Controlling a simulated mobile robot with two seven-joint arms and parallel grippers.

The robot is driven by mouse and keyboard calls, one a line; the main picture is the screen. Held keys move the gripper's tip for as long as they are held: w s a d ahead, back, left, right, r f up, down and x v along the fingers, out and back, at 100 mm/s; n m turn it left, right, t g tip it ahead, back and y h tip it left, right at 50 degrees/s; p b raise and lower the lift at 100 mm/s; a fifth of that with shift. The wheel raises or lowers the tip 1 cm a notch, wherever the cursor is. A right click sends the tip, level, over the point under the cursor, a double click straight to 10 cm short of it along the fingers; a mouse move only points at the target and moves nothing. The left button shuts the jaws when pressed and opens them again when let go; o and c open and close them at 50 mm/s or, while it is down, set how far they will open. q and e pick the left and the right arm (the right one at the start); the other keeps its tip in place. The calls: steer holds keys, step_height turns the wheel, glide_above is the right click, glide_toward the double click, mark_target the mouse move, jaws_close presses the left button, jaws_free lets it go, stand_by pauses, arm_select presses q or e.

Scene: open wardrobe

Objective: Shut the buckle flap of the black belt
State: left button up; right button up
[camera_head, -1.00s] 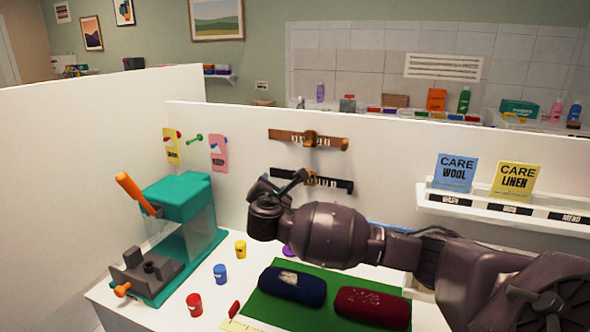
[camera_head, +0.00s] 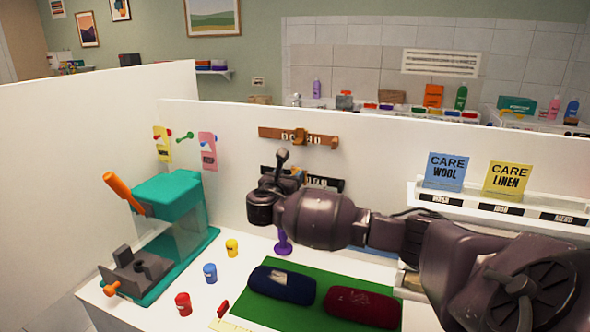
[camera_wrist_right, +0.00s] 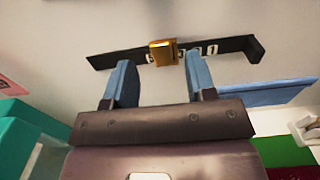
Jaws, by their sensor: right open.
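The black belt (camera_head: 327,183) is a dark strip on the white wall panel, partly hidden by my right gripper in the head view. In the right wrist view the belt (camera_wrist_right: 225,47) runs across with white marks, and its gold-brown buckle flap (camera_wrist_right: 164,53) sticks out from the strip. How far the flap stands open is hard to tell. My right gripper (camera_head: 281,160) is in front of the belt's left part. Its two blue fingers (camera_wrist_right: 161,78) are apart and empty, one on each side below the flap in the wrist view. My left gripper is not in view.
A brown belt (camera_head: 315,138) hangs above. A shelf (camera_head: 480,204) with care cards is at right. Below are a green mat (camera_head: 325,315) with two cases, a purple peg (camera_head: 283,243) and several small pots. A teal press (camera_head: 170,195) stands at left.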

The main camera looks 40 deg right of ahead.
mark_target(295, 171)
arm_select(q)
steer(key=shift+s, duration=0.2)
arm_select(e)
steer(key=shift+x, duration=2.55)
steer(key=c, duration=0.9)
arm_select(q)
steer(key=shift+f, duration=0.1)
arm_select(e)
steer(key=shift+f, duration=0.1)
